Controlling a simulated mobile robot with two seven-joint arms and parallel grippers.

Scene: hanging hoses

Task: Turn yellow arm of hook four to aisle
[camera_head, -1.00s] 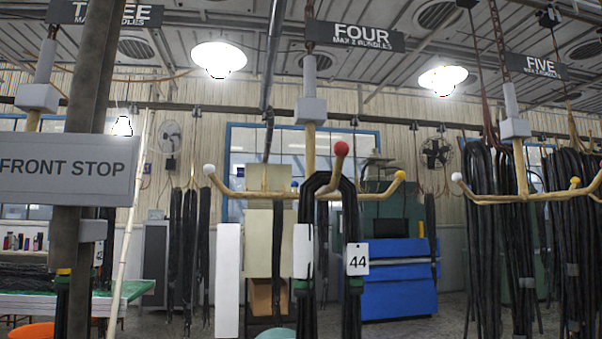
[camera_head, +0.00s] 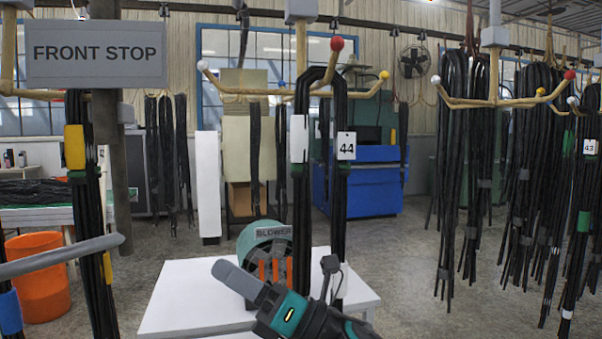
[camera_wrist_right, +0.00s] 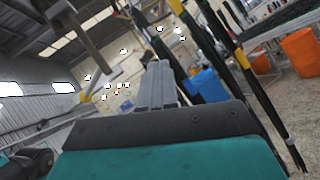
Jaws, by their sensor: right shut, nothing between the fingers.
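Hook four (camera_head: 301,60) hangs at the centre of the head view, with arms spreading from its wooden post. Its yellow-tipped arm (camera_head: 384,75) points right. A red-tipped arm (camera_head: 337,45) points towards me and a white-tipped arm (camera_head: 203,66) points left. A black hose bundle (camera_head: 303,180) hangs over the red-tipped arm, with tag 44 (camera_head: 346,146) on it. My right gripper (camera_head: 225,270) is low in the head view, well below the hook's arms, shut and empty. Its grey fingers (camera_wrist_right: 160,85) also show in the right wrist view. My left gripper is out of view.
A white table (camera_head: 165,295) with a green blower (camera_head: 262,240) stands below the hook. A dark post with the FRONT STOP sign (camera_head: 96,54) and an orange bucket (camera_head: 40,278) are at left. More hose bundles (camera_head: 535,140) hang at right.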

